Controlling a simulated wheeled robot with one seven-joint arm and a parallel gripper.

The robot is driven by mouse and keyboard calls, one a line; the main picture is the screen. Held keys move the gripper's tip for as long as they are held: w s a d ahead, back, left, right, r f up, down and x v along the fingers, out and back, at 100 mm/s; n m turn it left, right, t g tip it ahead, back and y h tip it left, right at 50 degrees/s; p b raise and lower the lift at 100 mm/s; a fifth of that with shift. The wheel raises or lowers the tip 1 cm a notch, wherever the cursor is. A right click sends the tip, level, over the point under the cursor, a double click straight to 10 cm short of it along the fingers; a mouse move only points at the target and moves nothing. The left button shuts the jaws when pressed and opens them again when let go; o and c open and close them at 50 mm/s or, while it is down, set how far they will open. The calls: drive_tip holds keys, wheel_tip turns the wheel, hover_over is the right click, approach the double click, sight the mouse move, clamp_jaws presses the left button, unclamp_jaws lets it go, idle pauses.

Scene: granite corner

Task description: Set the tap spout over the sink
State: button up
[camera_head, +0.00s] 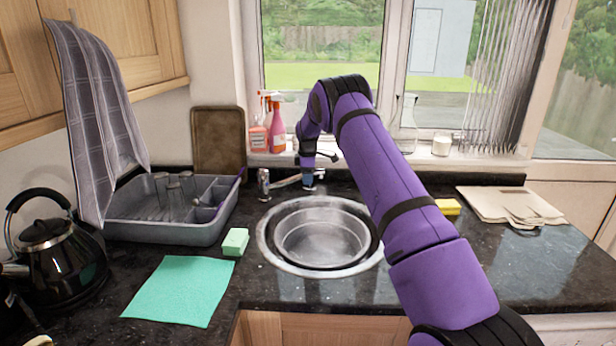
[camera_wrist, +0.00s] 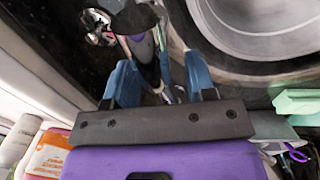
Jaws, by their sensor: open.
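The chrome tap (camera_head: 264,184) stands on the dark granite behind the round metal sink (camera_head: 276,252), at its back left. Its spout (camera_head: 288,182) points right along the back of the sink, apparently not over the bowl. My gripper (camera_head: 309,184) reaches down at the spout, behind the sink's back rim. In the wrist view my gripper (camera_wrist: 160,85) is open, its two blue fingers on either side of the shiny spout (camera_wrist: 148,48). Whether a finger touches it I cannot tell. The sink (camera_wrist: 225,38) shows at upper right there. The gripper hides part of the tap.
Spray bottles (camera_head: 277,130) stand on the windowsill behind the tap. A grey dish rack (camera_head: 165,232), a green sponge (camera_head: 235,242), a turquoise cloth (camera_head: 180,290) and a black kettle (camera_head: 55,260) are on the left. A yellow sponge (camera_head: 448,207) and light boards (camera_head: 500,204) lie right.

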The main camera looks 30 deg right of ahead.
drive_tip(key=shift+c, duration=0.3)
clamp_jaws()
drive_tip(key=s+a+m, duration=0.6)
drive_tip(key=a+m, duration=0.1)
drive_tip(key=a, duration=0.2)
drive_tip(key=shift+s+m, duration=0.25)
drive_tip(key=shift+m, duration=0.05)
drive_tip(key=shift+o, duration=0.3)
unclamp_jaws()
